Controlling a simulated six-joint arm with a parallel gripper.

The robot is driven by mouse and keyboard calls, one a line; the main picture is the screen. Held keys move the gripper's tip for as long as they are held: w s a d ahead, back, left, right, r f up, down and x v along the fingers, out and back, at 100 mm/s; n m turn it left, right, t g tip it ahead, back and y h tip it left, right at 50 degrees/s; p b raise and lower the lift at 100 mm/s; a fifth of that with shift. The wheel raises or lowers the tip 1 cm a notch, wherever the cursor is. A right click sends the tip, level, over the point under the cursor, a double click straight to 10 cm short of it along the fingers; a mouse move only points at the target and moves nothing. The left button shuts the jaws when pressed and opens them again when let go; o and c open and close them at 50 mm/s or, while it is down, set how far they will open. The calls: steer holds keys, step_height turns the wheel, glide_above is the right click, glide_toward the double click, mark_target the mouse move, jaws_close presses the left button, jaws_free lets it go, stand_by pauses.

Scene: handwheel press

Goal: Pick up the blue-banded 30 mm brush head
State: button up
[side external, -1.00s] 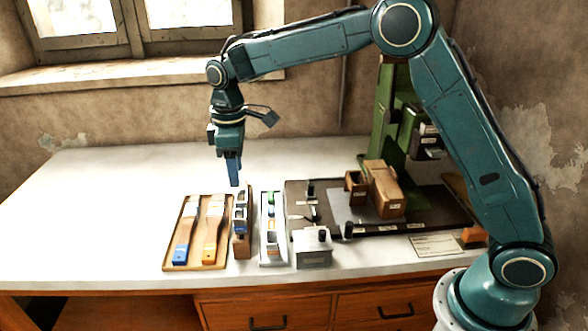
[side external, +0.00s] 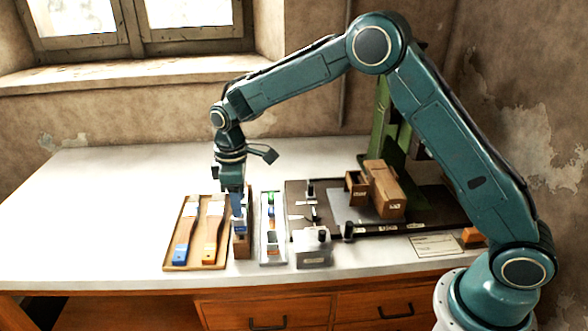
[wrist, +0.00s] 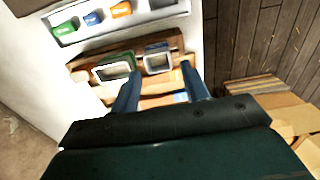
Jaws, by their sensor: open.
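The wooden rack (side external: 242,247) stands between the brush tray and the white sample tray; it also shows in the wrist view (wrist: 92,75). In the wrist view it holds a blue-banded head (wrist: 158,59) and a green-banded head (wrist: 115,70), both with pale rectangular openings. Their sizes cannot be read. An orange and blue piece (wrist: 178,98) shows partly between my fingers. My gripper (side external: 237,208) is open, pointing down over the rack; in the wrist view its fingertips (wrist: 160,69) are spread either side of the blue-banded head's near edge. I cannot tell whether they touch it.
The white tray (side external: 272,262) with green, blue and orange pieces lies close right of the rack. The brush tray (side external: 168,264) with a blue-ended and an orange-ended brush lies close left. A grey metal block (side external: 312,252) and the green press (side external: 386,120) stand further right.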

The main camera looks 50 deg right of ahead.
steer(key=shift+f, duration=0.4)
steer(key=shift+w+f, duration=0.15)
steer(key=shift+f, duration=2.4)
steer(key=c, duration=0.8)
steer(key=shift+o, duration=0.2)
steer(key=shift+r, duration=0.15)
step_height(320, 180, up, 20)
